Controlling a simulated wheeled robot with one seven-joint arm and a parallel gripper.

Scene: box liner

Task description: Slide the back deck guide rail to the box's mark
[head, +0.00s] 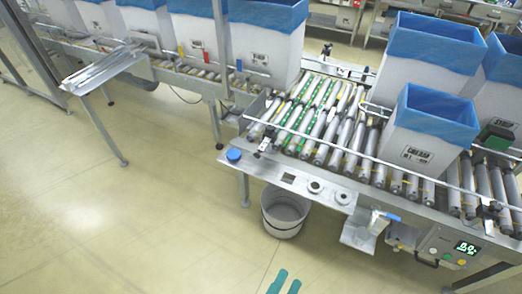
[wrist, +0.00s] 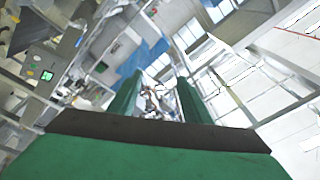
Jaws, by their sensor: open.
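The roller deck (head: 318,140) stands at the right in the head view. A thin front guide rail (head: 320,138) runs along its near side. A thin rail (head: 342,72) shows at the deck's far side, partly hidden behind the boxes; I take it as the back guide rail. A white box with a blue liner (head: 425,139) stands on the rollers, with CREAM and small dark marks on its near face. My gripper (head: 286,284) is at the bottom edge of the head view, well apart from the deck. In the wrist view its green fingers (wrist: 157,88) are open and empty.
More blue-lined boxes (head: 430,58) stand behind and at the left on a conveyor (head: 180,72). A grey bin (head: 284,214) is under the deck. A control box (head: 447,246) with a lit display hangs at the front right. The floor (head: 130,215) at the left is clear.

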